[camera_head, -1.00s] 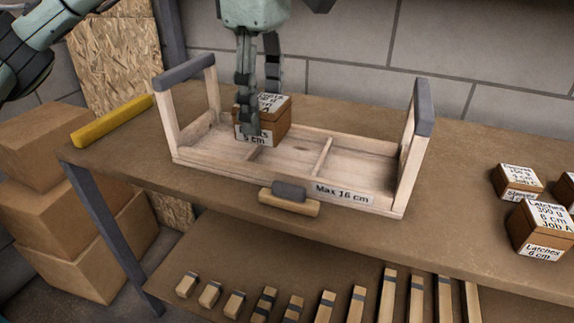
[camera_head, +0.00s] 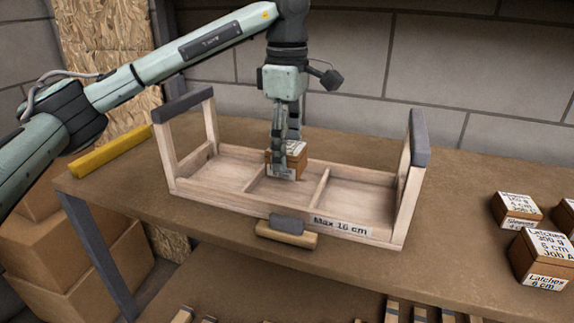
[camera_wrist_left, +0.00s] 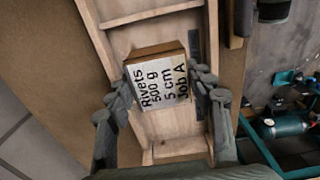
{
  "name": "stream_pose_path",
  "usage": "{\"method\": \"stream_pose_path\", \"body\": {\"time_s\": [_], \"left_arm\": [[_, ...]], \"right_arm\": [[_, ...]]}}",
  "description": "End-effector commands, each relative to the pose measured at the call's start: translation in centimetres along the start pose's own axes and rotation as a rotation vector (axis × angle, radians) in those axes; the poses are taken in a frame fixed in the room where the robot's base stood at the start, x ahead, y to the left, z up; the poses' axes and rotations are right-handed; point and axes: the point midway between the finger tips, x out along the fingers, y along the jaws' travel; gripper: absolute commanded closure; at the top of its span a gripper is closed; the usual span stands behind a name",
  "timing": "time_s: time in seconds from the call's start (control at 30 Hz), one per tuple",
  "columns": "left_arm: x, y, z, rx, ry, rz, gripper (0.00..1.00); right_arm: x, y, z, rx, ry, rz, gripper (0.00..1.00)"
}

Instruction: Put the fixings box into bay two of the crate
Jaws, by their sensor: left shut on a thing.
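The wooden crate (camera_head: 348,229) stands on the bench, with two dividers making three bays, an upright at each end and a "Max 16 cm" label in front. My left gripper (camera_head: 287,160) points down over the middle bay, shut on a small brown box (camera_head: 299,157) with white labels. In the left wrist view the box (camera_wrist_left: 160,50) reads "Rivets 500 g 5 cm Job A" and sits between both fingers (camera_wrist_left: 160,85). It appears within the middle bay's outline; I cannot tell whether it touches the floor. The left and right bays look empty. My right gripper is not in view.
Labelled boxes stand at the bench's right, including a latches box (camera_head: 541,258) and another box (camera_head: 517,209). A yellow bar (camera_head: 110,151) lies at the left end. A wooden handle (camera_head: 287,235) is at the crate's front. Cartons (camera_head: 95,255) are stacked below left.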

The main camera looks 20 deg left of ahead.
Motion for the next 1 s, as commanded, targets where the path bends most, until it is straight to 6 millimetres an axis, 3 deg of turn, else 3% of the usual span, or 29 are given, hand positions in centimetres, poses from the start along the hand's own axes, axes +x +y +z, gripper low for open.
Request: {"method": "stream_pose_path", "body": {"time_s": [0.33,0.77,0.8,0.93,1.0], "left_arm": [[3.8,0.0,0.0,0.000,-0.001,0.000,0.97],[4.3,0.0,0.0,0.000,-0.001,0.001,0.97],[4.3,0.0,0.0,0.000,0.000,-0.001,0.44],[4.3,0.0,0.0,0.000,0.000,-0.001,0.28],[4.3,0.0,0.0,0.000,0.000,-0.001,0.27]], "right_arm": [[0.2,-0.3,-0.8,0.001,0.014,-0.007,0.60],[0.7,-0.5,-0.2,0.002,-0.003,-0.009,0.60],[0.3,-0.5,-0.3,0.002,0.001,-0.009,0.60],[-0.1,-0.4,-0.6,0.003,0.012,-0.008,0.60],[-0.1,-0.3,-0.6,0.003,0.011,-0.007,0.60]]}}
